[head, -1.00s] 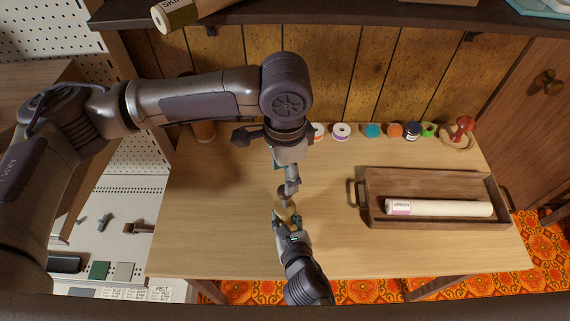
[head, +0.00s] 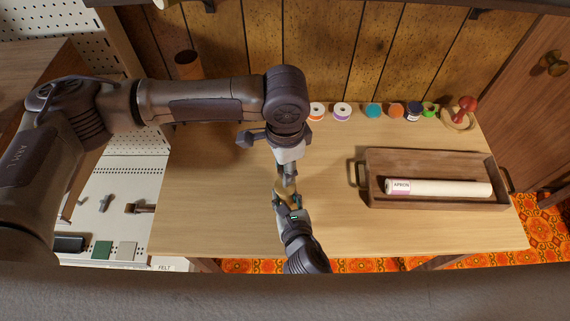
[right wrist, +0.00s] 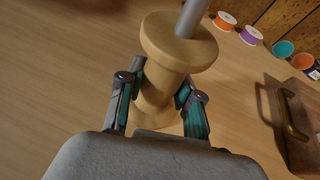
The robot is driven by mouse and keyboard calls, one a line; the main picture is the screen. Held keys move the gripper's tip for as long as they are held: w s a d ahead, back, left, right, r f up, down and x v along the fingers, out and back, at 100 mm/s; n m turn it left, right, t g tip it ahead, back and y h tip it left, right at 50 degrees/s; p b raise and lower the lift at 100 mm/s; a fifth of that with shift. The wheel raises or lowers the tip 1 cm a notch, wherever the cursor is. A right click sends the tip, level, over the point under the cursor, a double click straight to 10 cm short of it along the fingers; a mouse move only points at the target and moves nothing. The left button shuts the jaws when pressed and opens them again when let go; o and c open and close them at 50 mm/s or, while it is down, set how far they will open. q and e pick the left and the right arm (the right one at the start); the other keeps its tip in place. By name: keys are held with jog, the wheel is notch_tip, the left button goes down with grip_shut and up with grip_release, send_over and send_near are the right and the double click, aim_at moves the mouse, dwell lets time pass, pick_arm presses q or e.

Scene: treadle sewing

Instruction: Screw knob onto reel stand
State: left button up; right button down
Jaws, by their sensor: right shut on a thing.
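The reel stand (right wrist: 165,70) is a pale wooden spool shape with a wide top flange. A grey metal rod (right wrist: 192,18) rises from its top and leaves the right wrist view. My right gripper (right wrist: 160,100) is shut around the stand's narrow waist, one finger on each side. In the head view the stand (head: 282,187) shows small between both grippers. My left gripper (head: 288,176) comes down from above, close over the stand, at the rod. Its fingers are too small to judge, and I cannot make out the knob.
A wooden tray (head: 440,163) with a rolled apron pattern (head: 438,188) lies to the right. Several thread spools (head: 342,110) and a red pincushion-like piece (head: 466,104) line the back edge. The table's left part is clear.

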pick_arm(q)
grip_shut()
jog(key=shift+m, duration=0.9)
jog(key=o, duration=0.8)
grip_release()
jog(key=shift+o, duration=0.2)
notch_tip(320, 180, up, 12)
